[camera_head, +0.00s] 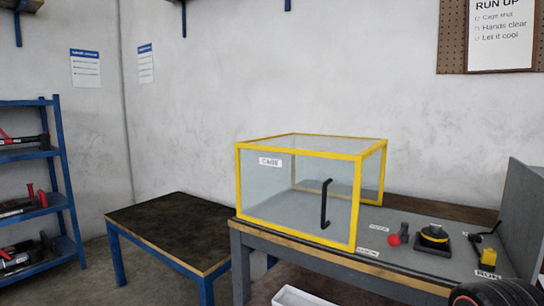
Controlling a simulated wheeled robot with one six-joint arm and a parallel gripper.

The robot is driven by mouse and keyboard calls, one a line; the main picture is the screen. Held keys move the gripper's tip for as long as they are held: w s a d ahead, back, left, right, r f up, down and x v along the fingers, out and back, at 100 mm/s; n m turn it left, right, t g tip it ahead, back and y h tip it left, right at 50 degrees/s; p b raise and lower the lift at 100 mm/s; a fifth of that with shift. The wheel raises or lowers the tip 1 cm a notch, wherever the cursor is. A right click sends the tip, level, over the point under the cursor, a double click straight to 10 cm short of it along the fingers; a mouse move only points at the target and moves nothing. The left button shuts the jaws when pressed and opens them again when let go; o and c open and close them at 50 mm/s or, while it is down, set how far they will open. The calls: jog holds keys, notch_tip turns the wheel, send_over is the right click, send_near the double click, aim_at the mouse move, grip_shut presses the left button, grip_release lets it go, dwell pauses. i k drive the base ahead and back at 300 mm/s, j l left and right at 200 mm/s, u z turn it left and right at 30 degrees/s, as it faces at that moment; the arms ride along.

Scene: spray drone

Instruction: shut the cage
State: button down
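The cage (297,154) is a clear box with a yellow frame, standing on the left part of the grey workbench. A small white label reading CAGE (270,162) is on its front panel at upper left. A black upright handle (325,204) is on the front panel towards the right. The front panel looks in line with the frame, but I cannot tell whether it is fully shut. The cage looks empty through the clear panels.
The workbench (374,272) also bears a red knob (394,240), a black and yellow round device (434,236) and a yellow switch (488,256) near a RUN label. A lower dark table (170,225) with blue legs is bare. A blue shelf (30,155) with tools stands far left.

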aim_at(315, 145)
jog(key=i+j, duration=0.3)
jog(key=j, duration=0.15)
jog(key=i+j, duration=0.3)
jog(key=j, duration=0.15)
jog(key=i+j, duration=0.3)
jog(key=j, duration=0.15)
jog(key=i+j, duration=0.3)
jog(key=j+z, duration=0.05)
jog(key=j, duration=0.05)
